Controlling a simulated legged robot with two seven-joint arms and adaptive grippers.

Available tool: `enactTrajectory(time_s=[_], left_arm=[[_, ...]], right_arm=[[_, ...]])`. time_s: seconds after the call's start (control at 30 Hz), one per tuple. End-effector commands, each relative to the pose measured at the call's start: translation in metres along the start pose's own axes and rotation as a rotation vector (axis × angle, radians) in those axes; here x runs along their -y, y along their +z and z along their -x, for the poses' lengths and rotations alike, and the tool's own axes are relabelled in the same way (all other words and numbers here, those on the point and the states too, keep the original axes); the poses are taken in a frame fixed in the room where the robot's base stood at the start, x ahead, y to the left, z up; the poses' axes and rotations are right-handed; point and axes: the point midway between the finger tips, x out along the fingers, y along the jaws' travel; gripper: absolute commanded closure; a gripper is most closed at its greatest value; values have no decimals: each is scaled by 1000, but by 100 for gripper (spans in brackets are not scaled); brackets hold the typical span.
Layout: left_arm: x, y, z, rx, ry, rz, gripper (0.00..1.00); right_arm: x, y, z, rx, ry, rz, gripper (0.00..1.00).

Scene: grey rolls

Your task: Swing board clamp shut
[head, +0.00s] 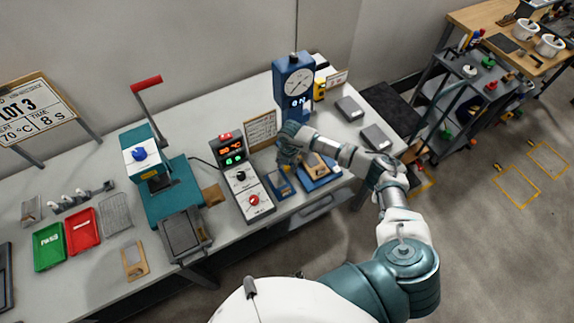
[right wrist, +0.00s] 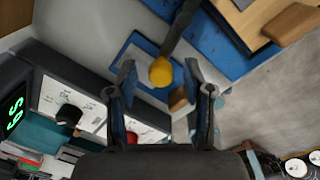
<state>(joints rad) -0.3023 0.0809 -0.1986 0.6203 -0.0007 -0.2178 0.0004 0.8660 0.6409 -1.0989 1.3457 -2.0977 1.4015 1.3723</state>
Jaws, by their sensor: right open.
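The board clamp shows in the right wrist view as a dark lever with a yellow knob (right wrist: 161,72) above a blue plate (right wrist: 146,46). My right gripper (right wrist: 163,82) is open, with one finger on each side of the yellow knob; I cannot tell whether either finger touches it. In the head view my right gripper (head: 286,162) reaches down over the blue fixture (head: 281,187) beside the control box and hides most of the lever. A wooden board piece (head: 317,166) lies on the blue base just right of it. My left gripper is not in view.
The control box (head: 246,190) with lit digits stands close left of my right gripper. A blue dial gauge stand (head: 293,85) is behind it. A teal press (head: 160,185) with a raised red-handled lever stands further left. Grey blocks (head: 349,108) lie at the right.

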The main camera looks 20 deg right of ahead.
Motion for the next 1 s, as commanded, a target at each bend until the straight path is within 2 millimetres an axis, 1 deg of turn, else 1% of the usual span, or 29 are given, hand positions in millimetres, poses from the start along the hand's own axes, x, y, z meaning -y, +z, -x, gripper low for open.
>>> enactTrajectory(time_s=[0.07,0.17,0.3,0.43,0.5,0.6,0.73,1.0], left_arm=[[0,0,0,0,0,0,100],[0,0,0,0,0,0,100],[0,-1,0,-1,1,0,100],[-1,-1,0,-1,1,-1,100],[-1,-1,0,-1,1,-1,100],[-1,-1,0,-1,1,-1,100],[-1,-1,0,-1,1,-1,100],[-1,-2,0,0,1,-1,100]], right_arm=[[-1,1,8,1,3,0,49],[-1,2,25,3,4,-1,49],[-1,2,57,3,4,0,49],[-1,2,85,2,4,1,49],[-1,3,96,2,2,0,49],[-1,2,109,1,2,0,49],[-1,2,116,-1,1,-1,49],[-1,2,117,-1,1,-1,49]])
